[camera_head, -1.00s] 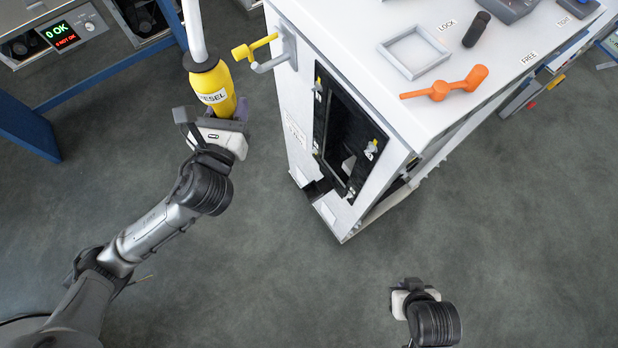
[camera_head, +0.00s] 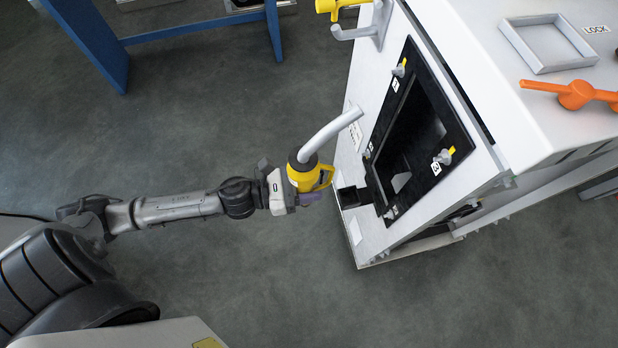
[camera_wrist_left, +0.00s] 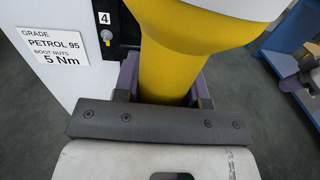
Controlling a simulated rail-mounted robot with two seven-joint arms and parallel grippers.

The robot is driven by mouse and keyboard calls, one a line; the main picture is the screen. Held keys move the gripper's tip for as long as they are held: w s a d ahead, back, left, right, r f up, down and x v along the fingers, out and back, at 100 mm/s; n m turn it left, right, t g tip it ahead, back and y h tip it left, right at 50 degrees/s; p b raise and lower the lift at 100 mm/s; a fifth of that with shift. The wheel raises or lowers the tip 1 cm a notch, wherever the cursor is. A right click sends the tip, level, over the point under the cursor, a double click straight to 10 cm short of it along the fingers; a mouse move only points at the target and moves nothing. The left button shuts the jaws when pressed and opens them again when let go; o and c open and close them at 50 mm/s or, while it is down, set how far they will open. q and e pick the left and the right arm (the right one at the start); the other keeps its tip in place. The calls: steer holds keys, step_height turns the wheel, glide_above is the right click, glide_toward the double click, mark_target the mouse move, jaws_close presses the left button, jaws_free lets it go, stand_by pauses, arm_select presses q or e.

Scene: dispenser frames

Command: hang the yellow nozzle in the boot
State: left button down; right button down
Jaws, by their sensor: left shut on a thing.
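The yellow nozzle (camera_head: 303,177) is in my left gripper (camera_head: 300,190), which is shut around its yellow body. In the left wrist view the nozzle (camera_wrist_left: 168,70) stands between the purple fingers of my gripper (camera_wrist_left: 166,88). Its pale spout (camera_head: 330,131) points up and right, and its tip overlaps the cabinet's white side in the picture; I cannot tell the gap. My right gripper is out of view.
The white cabinet (camera_head: 470,40) fills the right; a square tray (camera_head: 506,28) and an orange handle (camera_head: 575,95) are on top. Floor below and left is clear.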

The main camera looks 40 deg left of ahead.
arm_select(q)
steer(key=shift+s+f, duration=0.15)
steer(key=shift+f, duration=0.05)
steer(key=shift+s+a, duration=0.1)
steer(key=shift+s, duration=0.05)
stand_by(0.3)
steer(key=shift+w+d+p, duration=0.3)
steer(key=shift+w, duration=0.15)
steer(key=f+p+x, duration=0.1)
steer(key=p+x, duration=0.1)
steer(key=x, duration=0.9)
steer(key=shift+w, duration=0.55)
steer(key=shift+f, duration=0.15)
